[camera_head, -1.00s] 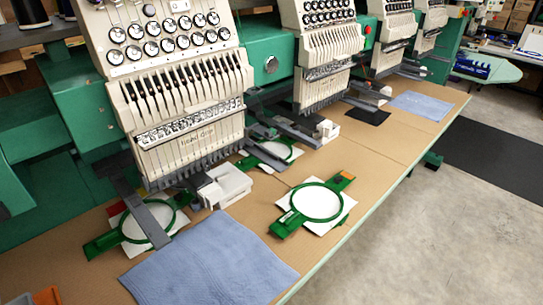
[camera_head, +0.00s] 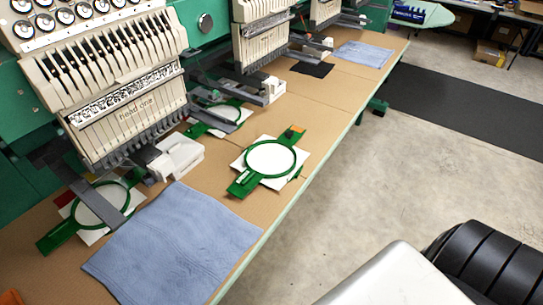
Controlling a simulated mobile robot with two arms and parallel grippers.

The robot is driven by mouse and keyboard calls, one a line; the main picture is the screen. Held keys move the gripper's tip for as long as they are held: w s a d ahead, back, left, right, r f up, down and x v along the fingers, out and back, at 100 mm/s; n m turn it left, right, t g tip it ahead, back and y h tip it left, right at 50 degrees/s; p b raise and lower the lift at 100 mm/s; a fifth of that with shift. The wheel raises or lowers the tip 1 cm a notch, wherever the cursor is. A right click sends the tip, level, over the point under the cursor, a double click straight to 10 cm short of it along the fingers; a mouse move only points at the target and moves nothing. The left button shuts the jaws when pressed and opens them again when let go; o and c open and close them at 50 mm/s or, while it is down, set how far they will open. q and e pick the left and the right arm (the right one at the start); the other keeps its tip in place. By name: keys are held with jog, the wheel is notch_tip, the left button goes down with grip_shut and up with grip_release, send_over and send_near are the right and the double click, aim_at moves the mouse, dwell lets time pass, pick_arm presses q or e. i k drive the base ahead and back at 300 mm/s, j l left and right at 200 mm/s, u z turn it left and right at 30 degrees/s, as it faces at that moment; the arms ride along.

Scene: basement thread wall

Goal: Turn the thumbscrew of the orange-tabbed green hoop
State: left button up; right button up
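The green hoop with an orange tab (camera_head: 270,158) lies on the tan table over white backing, at the middle of the head view. Its orange tab (camera_head: 291,133) is on the bracket at the far right end. The thumbscrew is too small to make out. A second green hoop (camera_head: 72,219) sits under the nearest machine head at the left, partly covered by a grey arm. A third green hoop (camera_head: 213,115) lies farther back under the machine. Neither of my grippers is in view.
A blue cloth (camera_head: 172,245) lies at the front of the tan table (camera_head: 318,92). A black cloth (camera_head: 312,69) and another blue cloth (camera_head: 362,53) lie farther along. Embroidery machine heads (camera_head: 120,85) line the left. The concrete floor (camera_head: 400,180) right of the table is clear.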

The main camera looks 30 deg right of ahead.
aim_at(287, 135)
jog(key=l+u, duration=0.15)
jog(key=l, duration=0.35)
jog(key=k+l+u, duration=0.15)
jog(key=l, duration=0.3)
jog(key=l+u, duration=0.15)
jog(key=l, duration=0.35)
jog(key=k+l+u, duration=0.15)
jog(key=l, duration=0.35)
